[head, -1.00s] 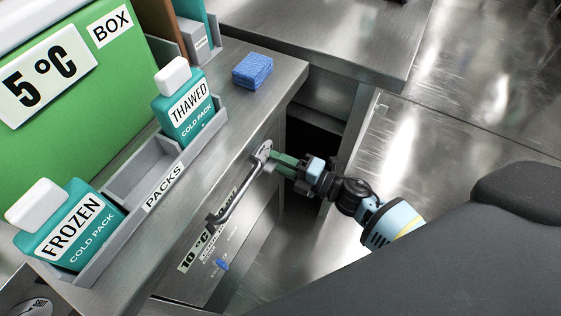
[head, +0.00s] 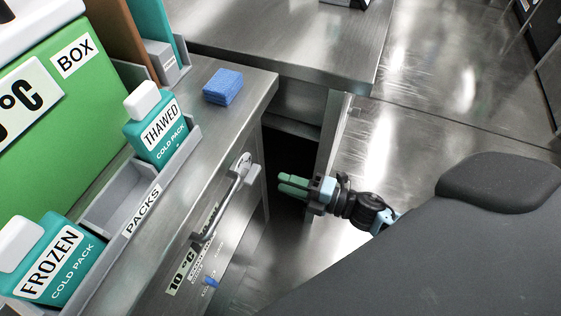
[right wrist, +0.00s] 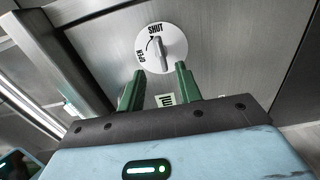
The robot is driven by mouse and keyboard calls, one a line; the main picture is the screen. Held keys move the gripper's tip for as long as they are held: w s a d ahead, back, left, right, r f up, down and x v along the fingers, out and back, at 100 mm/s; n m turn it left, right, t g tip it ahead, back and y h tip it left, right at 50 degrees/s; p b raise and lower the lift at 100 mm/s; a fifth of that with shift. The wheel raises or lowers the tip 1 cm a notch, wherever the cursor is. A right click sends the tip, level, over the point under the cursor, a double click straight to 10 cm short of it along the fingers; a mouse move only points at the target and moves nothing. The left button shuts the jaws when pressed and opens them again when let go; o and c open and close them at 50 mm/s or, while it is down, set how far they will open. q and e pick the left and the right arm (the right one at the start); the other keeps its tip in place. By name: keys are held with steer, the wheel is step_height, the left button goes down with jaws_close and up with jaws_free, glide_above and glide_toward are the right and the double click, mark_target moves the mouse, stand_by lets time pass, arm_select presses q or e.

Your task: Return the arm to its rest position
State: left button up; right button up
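My right gripper (head: 280,185) is open and empty in the head view, in the air to the right of the drawer handle (head: 228,205) and apart from it. Its two green fingers also show in the right wrist view (right wrist: 158,82), spread apart with nothing between them. Beyond the fingertips is a round white dial (right wrist: 175,42) marked SHUT and OPEN, with a grey knob whose end points roughly toward SHUT. My left gripper is in neither view.
The steel counter (head: 236,120) holds a grey rack (head: 112,208) with a FROZEN cold pack (head: 62,270) and a THAWED cold pack (head: 160,130). A blue sponge (head: 223,86) and a green box (head: 60,120) are there too. Floor right of the cabinet is partly visible.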

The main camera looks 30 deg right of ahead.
stand_by(0.5)
